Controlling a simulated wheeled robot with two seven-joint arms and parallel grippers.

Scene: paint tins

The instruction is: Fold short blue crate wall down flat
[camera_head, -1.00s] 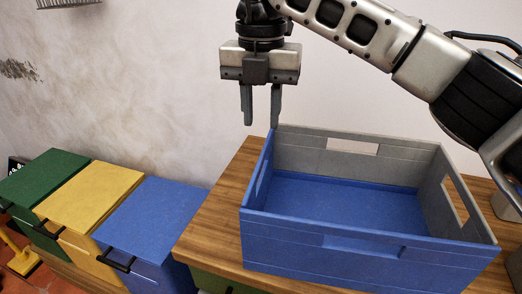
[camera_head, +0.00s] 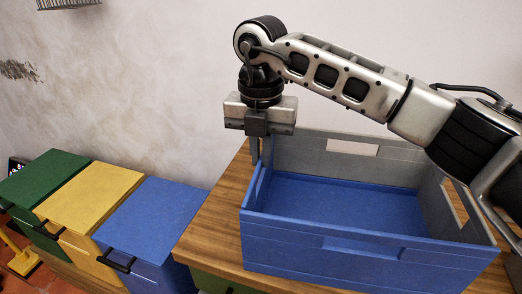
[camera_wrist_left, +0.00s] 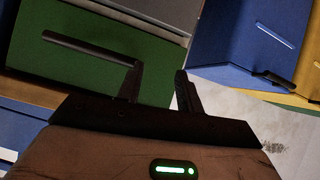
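The crate has a blue floor (camera_head: 345,205), a blue long front wall (camera_head: 300,243), a grey long back wall (camera_head: 300,155) and a grey short wall (camera_head: 432,205) on the right. Its short blue wall (camera_head: 257,188) on the left stands upright. My right gripper (camera_head: 261,156) points down at the far part of this short wall, its fingers close together around the top edge; the contact is partly hidden. My left gripper (camera_wrist_left: 157,72) shows only in the left wrist view, open and empty, by a green front with a dark bar handle.
The crate stands on a wooden table (camera_head: 215,215), with a bare strip left of it. Lower left are green (camera_head: 45,175), yellow (camera_head: 90,195) and blue (camera_head: 150,215) boxes with dark handles. A plain wall is behind.

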